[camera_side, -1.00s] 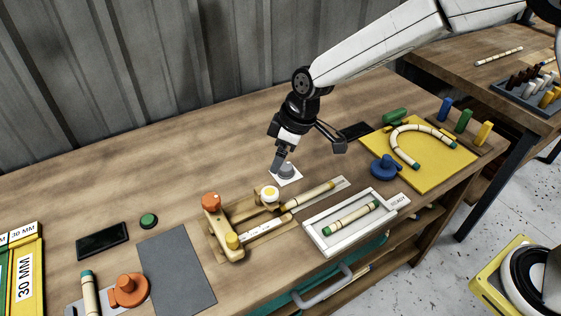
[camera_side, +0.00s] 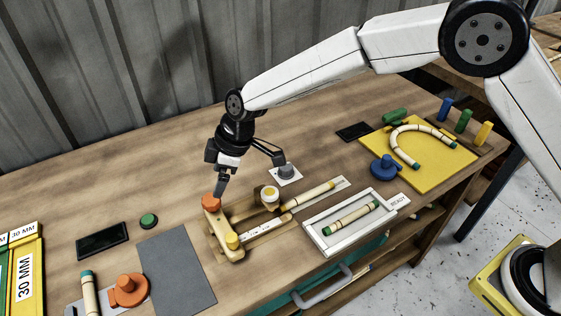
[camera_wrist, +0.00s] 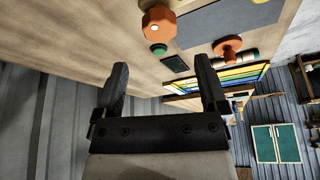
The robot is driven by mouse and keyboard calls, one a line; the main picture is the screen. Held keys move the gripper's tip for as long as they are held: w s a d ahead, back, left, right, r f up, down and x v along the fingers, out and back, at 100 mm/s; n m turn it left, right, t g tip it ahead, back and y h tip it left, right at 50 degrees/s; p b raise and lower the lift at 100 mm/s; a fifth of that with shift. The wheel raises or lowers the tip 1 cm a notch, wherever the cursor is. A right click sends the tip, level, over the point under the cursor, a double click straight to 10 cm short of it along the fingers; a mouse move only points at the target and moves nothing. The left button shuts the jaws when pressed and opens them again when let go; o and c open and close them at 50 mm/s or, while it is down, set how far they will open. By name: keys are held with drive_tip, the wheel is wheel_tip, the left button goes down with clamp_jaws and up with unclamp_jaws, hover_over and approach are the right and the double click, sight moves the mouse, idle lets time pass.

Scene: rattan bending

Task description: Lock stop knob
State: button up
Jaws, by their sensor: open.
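An orange knob (camera_side: 211,201) stands on the back left end of the wooden bending jig (camera_side: 229,247). I cannot tell if it is the stop knob or whether it is locked. My gripper (camera_side: 248,175) is open and empty.
A white tray (camera_side: 314,236) with a cane, a blue knob (camera_side: 383,167) and a yellow board (camera_side: 455,160) are to the right. A grey mat (camera_side: 178,275), green button (camera_side: 148,221), black device (camera_side: 102,241) and second orange knob (camera_side: 129,290) are left.

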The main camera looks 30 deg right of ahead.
sight(211, 199)
drive_tip(key=shift+x, duration=3.4)
drive_tip(key=shift+c, duration=0.2)
clamp_jaws()
